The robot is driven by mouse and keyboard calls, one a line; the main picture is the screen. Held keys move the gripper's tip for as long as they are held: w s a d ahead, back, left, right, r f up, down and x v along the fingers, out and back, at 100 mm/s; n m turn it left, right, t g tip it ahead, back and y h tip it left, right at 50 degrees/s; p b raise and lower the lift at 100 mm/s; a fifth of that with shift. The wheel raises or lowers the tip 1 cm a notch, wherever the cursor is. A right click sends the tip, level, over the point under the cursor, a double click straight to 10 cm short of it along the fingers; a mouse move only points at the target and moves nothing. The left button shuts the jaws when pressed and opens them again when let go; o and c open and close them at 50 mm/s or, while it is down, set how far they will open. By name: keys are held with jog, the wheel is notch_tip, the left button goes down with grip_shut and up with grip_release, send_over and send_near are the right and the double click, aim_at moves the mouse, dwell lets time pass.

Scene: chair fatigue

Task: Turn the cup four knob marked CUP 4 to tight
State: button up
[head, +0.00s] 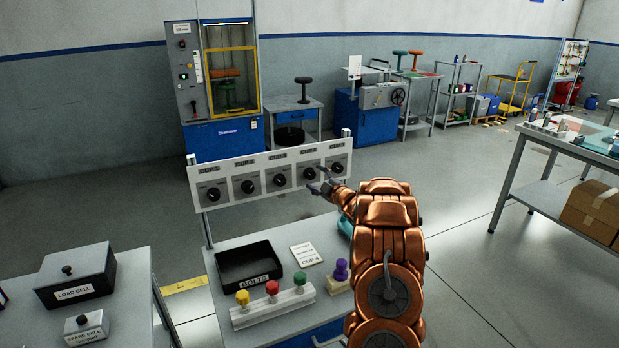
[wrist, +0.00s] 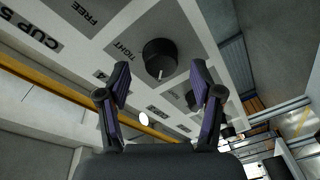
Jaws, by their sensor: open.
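A white panel (head: 228,191) with a row of several black knobs stands behind the small bench. The cup four knob (head: 310,173) is second from the right. My gripper (head: 322,181) is in front of it, toward the panel's right end. In the wrist view, my gripper (wrist: 161,76) is open, and a black round knob (wrist: 160,57) shows between and just beyond its fingertips. Its white pointer mark faces the lower part of the picture, away from the word TIGHT (wrist: 123,49) at its upper left. A finger partly covers the label ending in 4 (wrist: 101,75). Contact is not visible.
The neighbouring CUP 5 label (wrist: 32,31) is close by. Below the panel are a black BOLTS tray (head: 250,284), a CUP 4 card (head: 306,254) and a stand with coloured knobs (head: 272,307). A LOAD CELL box (head: 76,277) sits on the left table.

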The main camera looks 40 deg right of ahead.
jog(key=shift+w+d, duration=0.15)
jog(key=shift+w, duration=0.9)
